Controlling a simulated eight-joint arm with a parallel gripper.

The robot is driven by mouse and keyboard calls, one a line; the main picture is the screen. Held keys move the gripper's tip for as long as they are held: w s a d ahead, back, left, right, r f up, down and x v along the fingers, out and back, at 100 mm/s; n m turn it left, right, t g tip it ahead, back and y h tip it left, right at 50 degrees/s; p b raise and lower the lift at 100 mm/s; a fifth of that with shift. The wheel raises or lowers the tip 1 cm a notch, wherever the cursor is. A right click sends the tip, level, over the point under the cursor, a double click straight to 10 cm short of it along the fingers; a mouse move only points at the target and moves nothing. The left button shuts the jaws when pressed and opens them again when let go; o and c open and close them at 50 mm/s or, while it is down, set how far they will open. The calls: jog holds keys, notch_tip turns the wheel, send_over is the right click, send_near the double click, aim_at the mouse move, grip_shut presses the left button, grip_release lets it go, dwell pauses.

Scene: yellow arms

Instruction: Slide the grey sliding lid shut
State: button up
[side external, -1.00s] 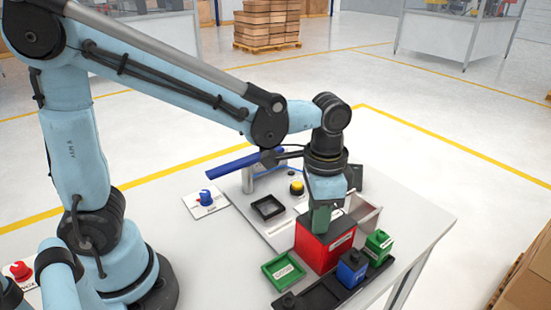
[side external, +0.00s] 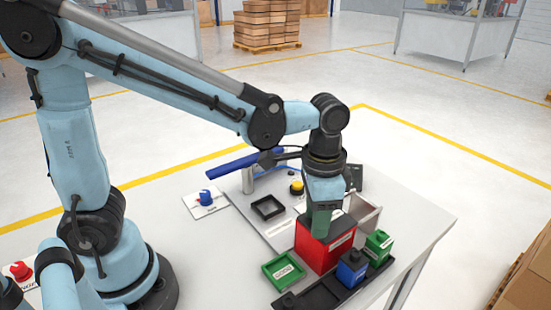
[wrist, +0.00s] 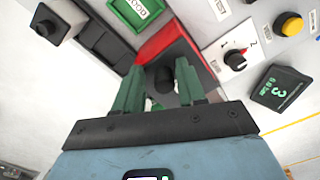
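In the side view a grey part (side external: 365,212) sticks out behind the box on the right. My gripper (wrist: 160,72) points down over the lid, its green fingers on either side of the knob. It is open, with a gap to the knob on the left; contact on the right is unclear.
A green tray marked GOOD (side external: 283,271) lies left of the box. A black rack (side external: 318,297), a blue block (side external: 351,270) and a green block (side external: 378,246) stand in front and right. A panel with a rotary switch (wrist: 236,60) and yellow button (wrist: 291,25) lies behind.

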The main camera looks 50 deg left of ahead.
jog(key=shift+a+r, duration=0.1)
jog(key=shift+r, duration=3.65)
jog(key=s+a+f+n+t, duration=0.1)
jog(key=a+n+t, duration=0.2)
jog(key=a, duration=0.2)
jog(key=s+a+f+n+t, duration=0.2)
jog(key=a+n+t, duration=0.1)
jog(key=a, duration=0.3)
jog(key=shift+s+a+f+t, duration=0.2)
jog(key=shift+a+f+t, duration=0.1)
jog(key=shift+t, duration=0.3)
